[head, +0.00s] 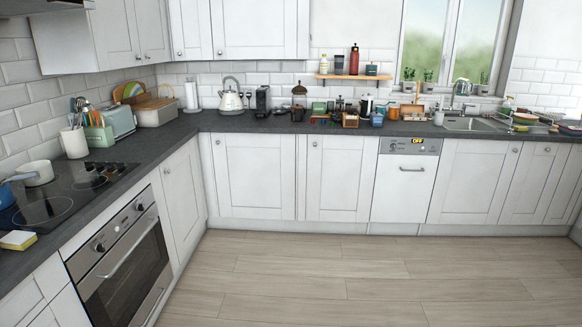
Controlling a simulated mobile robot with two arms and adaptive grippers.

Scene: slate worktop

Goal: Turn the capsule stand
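The capsule stand cannot be told for sure at this distance. Small items crowd the back worktop (225,122) right of the kettle. Among them are a dark upright item with a brown domed top (299,91), a green box-like item (319,107) with small coloured pieces around its foot, and a brown wooden box (350,120). Neither of my grippers is in view, and nothing in the picture is being held.
A cream kettle (230,102) and a black appliance (262,101) stand left of the cluster. A glass press (366,105) and an orange box (412,111) stand to its right, before the sink (468,124). A shelf (354,77) hangs above. The wooden floor (300,275) is clear.

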